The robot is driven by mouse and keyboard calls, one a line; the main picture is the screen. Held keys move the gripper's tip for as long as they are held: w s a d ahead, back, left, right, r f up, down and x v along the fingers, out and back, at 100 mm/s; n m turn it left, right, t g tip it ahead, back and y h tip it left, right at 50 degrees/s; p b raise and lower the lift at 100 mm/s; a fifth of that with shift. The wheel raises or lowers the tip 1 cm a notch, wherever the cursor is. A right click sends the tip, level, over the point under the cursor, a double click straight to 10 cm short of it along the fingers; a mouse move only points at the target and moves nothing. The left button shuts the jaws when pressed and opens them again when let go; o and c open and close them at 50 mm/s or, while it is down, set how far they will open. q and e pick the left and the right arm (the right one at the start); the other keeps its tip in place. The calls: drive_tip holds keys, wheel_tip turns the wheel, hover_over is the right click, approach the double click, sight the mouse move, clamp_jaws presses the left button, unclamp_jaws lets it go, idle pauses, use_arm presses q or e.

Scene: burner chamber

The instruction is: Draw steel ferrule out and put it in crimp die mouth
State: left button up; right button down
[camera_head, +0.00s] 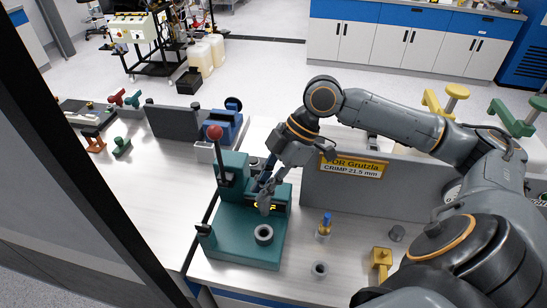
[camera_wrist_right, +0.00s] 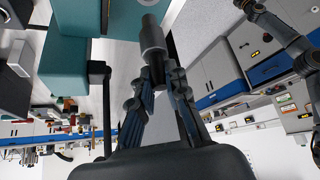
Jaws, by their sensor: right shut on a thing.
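My right gripper (camera_head: 266,196) is over the teal crimp press (camera_head: 236,248), fingers pointing down. In the wrist view it (camera_wrist_right: 160,76) is shut on the steel ferrule (camera_wrist_right: 152,36), a grey stepped cylinder gripped by one end. In the head view the ferrule (camera_head: 264,208) is small and partly hidden by the fingers. A dark round collar with an open top (camera_head: 263,234), perhaps the crimp die mouth, stands on the press base just in front of the ferrule. The ferrule appears above and behind it, apart from it. My left gripper is not in view.
The press has a red-knobbed lever (camera_head: 215,133) left of my gripper. A grey panel with a yellow crimp sign (camera_head: 353,165) stands at right. A blue-topped bottle (camera_head: 325,226), a grey ring (camera_head: 319,269) and a yellow fixture (camera_head: 381,262) stand on the bench.

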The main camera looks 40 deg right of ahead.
sight(263, 210)
drive_tip(key=shift+a+r, duration=0.1)
drive_tip(key=shift+a, duration=0.15)
drive_tip(key=shift+s+a+r, duration=0.15)
drive_tip(key=shift+s+a, duration=0.2)
drive_tip(key=shift+s, duration=0.05)
drive_tip(key=shift+w+d, duration=0.15)
drive_tip(key=shift+f, duration=0.75)
wheel_tip(263, 210, down, 3)
drive_tip(key=shift+f+b, duration=0.15)
drive_tip(key=shift+b, duration=0.65)
drive_tip(key=shift+f, duration=0.5)
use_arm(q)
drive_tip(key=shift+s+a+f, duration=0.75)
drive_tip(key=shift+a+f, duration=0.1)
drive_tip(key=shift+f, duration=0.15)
